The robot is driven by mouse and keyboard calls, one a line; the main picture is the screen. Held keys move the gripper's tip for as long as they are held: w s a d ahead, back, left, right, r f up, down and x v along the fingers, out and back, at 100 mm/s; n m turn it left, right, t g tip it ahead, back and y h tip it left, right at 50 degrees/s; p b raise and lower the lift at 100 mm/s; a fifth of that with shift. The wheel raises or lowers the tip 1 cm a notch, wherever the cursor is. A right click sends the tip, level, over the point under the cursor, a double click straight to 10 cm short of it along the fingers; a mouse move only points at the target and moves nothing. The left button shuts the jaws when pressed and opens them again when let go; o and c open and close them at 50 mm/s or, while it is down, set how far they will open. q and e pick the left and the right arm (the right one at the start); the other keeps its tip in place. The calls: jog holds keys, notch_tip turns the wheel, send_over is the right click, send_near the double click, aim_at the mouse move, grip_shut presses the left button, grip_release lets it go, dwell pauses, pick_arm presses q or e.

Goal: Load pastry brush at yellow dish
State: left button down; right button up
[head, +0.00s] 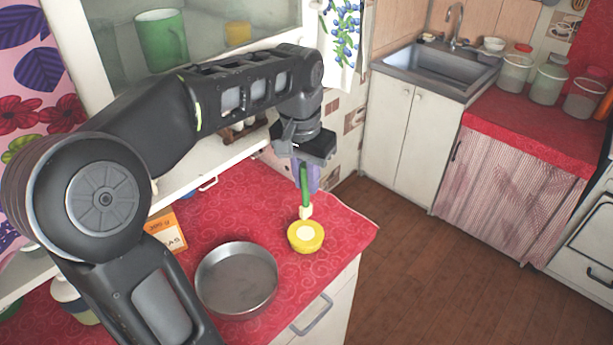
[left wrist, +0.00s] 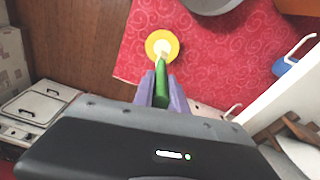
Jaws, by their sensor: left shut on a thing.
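A pastry brush (head: 305,188) with a green handle and pale bristles is held upright by my left gripper (head: 305,172). The gripper's purple fingers are shut on the handle. The yellow dish (head: 305,243), with a pale round middle, stands on the red counter right below the brush. The bristle tip is over the dish; I cannot tell if it touches. In the left wrist view the brush (left wrist: 161,85) points down from the fingers (left wrist: 160,92) towards the yellow dish (left wrist: 154,44), its tip over the pale middle. My right gripper is not in view.
A round metal pan (head: 237,281) stands left of the dish on the red counter (head: 338,222). An orange box (head: 168,232) is partly hidden behind my arm. A blue object (left wrist: 281,67) shows in the left wrist view. The counter's edge lies close right of the dish.

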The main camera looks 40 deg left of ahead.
aim_at(306, 200)
pick_arm(q)
jog(key=shift+f+b, duration=1.75)
jog(key=shift+f, duration=0.75)
jog(key=shift+f+b, duration=0.4)
jog(key=shift+f, duration=0.2)
dwell(0.3)
jog(key=shift+r, duration=0.1)
jog(key=shift+r+p, duration=2.9)
jog(key=shift+r, duration=0.65)
